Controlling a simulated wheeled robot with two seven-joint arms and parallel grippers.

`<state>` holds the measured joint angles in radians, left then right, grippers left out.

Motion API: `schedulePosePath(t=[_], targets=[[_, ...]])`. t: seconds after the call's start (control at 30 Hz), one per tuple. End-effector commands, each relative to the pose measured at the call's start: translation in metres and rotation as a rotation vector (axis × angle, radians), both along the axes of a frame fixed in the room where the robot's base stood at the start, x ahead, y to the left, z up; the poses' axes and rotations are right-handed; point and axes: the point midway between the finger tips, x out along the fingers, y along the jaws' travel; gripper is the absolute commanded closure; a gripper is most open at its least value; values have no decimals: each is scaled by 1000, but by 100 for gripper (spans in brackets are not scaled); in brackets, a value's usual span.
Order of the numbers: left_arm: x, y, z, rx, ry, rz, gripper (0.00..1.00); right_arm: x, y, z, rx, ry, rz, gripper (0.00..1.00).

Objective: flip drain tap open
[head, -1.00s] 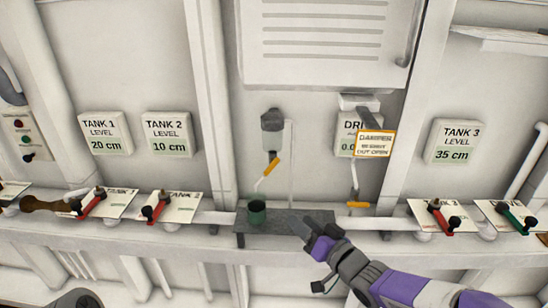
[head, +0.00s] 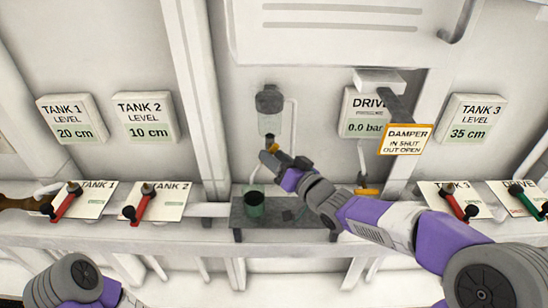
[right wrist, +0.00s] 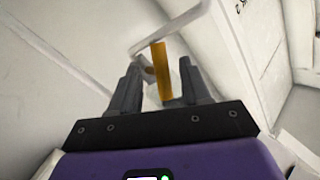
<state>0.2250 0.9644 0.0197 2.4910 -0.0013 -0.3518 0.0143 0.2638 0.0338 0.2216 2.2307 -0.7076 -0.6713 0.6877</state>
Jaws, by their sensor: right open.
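The drain tap (head: 271,144) sits under a grey-capped clear bowl (head: 269,105) on the wall. Its yellow lever is partly hidden behind my right gripper (head: 268,160) in the head view. In the right wrist view, the yellow lever (right wrist: 161,70) stands between the two spread dark fingers of my right gripper (right wrist: 160,88). The gripper is open, and I cannot tell whether a finger touches the lever. A dark green cup (head: 254,204) stands on the shelf below. Part of my left arm shows at the bottom left; its gripper is out of view.
The grey shelf (head: 300,222) carries the cup. Another yellow handle (head: 367,191) hangs to the right, below the damper sign (head: 407,139). Valve plates with red levers (head: 67,202) line the ledge on both sides. A drive gauge (head: 362,115) is on the wall.

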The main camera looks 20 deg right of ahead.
Motion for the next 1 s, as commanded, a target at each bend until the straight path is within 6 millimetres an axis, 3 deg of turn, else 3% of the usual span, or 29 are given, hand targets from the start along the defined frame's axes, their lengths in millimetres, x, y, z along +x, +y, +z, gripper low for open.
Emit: schedulePosePath(t=[0.37, 0.67, 1.0], targets=[[0, 0, 0, 0, -1, 0, 57, 6, 3, 0, 0, 0, 0, 54], [0, 0, 0, 0, -1, 0, 57, 6, 3, 0, -1, -1, 1, 100], [0, 0, 6, 0, 0, 0, 57, 5, 4, 4, -50, 10, 4, 100]])
